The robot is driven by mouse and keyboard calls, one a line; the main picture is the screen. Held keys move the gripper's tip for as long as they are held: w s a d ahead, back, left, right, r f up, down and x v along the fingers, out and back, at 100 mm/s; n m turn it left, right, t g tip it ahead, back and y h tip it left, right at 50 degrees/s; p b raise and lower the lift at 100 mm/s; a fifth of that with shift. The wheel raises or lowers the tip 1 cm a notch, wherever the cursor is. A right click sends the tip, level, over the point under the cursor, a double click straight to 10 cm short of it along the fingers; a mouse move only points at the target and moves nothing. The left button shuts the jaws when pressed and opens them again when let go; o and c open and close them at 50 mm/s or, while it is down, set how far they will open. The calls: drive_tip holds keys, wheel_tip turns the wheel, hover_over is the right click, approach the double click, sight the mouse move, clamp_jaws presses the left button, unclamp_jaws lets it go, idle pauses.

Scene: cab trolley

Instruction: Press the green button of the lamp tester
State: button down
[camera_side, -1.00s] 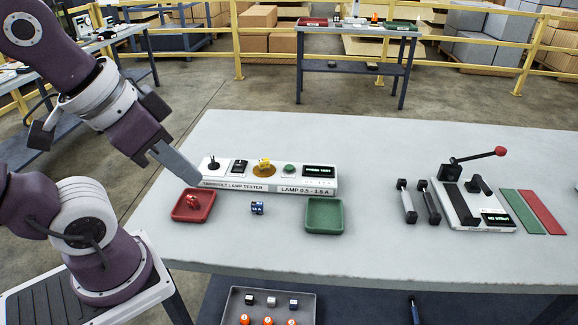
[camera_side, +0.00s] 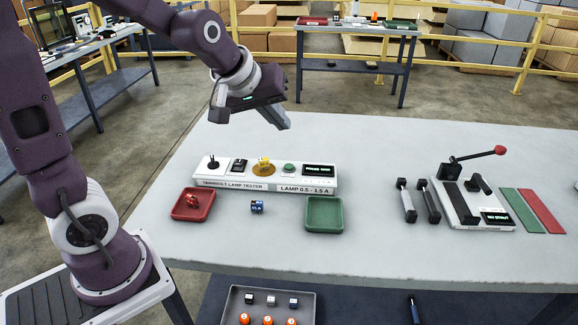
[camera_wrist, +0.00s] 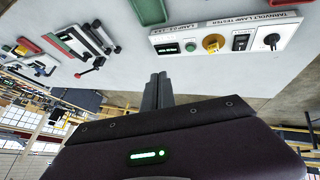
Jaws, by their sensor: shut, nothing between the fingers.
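The lamp tester (camera_side: 228,177) is a long white box on the grey table, with a black lever, a black switch, a yellow piece on an orange-brown disc, a round green button (camera_side: 289,168) and a dark display (camera_side: 318,170). My gripper (camera_side: 284,124) is shut and empty, above and behind the tester near the green button, apart from it. In the wrist view the tester (camera_wrist: 225,36) appears upside down, with the green button (camera_wrist: 191,47) beside the display, beyond the tips of my shut fingers (camera_wrist: 158,78).
A red tray (camera_side: 178,212) holds a red piece (camera_side: 193,201). A blue piece (camera_side: 257,208) lies between it and an empty green tray (camera_side: 310,225). A press-like device with a red-knobbed lever (camera_side: 478,155) stands at the right. The table behind the tester is clear.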

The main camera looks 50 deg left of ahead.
sight(288, 168)
drive_tip(key=w+a+f+n+y, duration=0.3)
drive_tip(key=w+a+f+n, duration=0.3)
drive_tip(key=w+a+f, duration=0.3)
drive_tip(key=shift+w+a+f+t, duration=0.25)
drive_tip(key=shift+w+a+t, duration=0.05)
drive_tip(key=shift+w+a, duration=0.4)
drive_tip(key=shift+f, duration=4.4)
drive_tip(key=shift+f, duration=0.4)
drive_tip(key=shift+f, duration=0.55)
drive_tip(key=shift+r, duration=0.95)
